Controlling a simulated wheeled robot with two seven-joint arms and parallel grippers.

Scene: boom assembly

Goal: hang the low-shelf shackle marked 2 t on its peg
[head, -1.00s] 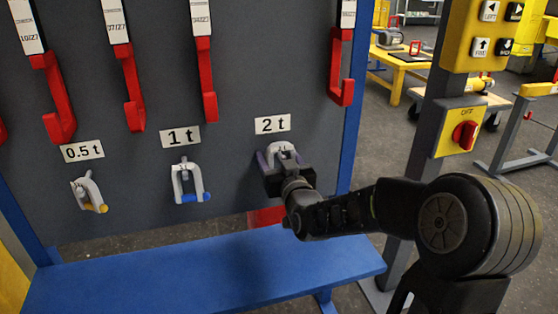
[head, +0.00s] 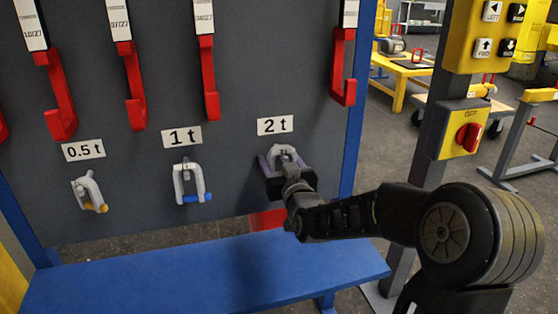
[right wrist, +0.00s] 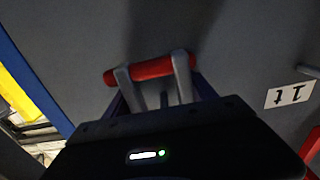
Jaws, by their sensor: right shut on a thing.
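The 2 t label (head: 275,125) is on the grey board. Right below it, a grey shackle (head: 284,153) is held against or close to the board by my right gripper (head: 281,163). In the right wrist view the shackle's two grey legs (right wrist: 182,78) and its red pin (right wrist: 152,69) show between the fingers of the right gripper (right wrist: 160,97), which is shut on it. The peg under the 2 t label is hidden by the shackle and gripper, so I cannot tell whether the shackle is around it. My left gripper is out of view.
Shackles hang under the 0.5 t label (head: 89,193) and the 1 t label (head: 190,182). Red hooks (head: 209,80) hang above. A blue shelf (head: 200,270) juts out below the board. A post with a yellow switch box (head: 462,130) stands right of the board.

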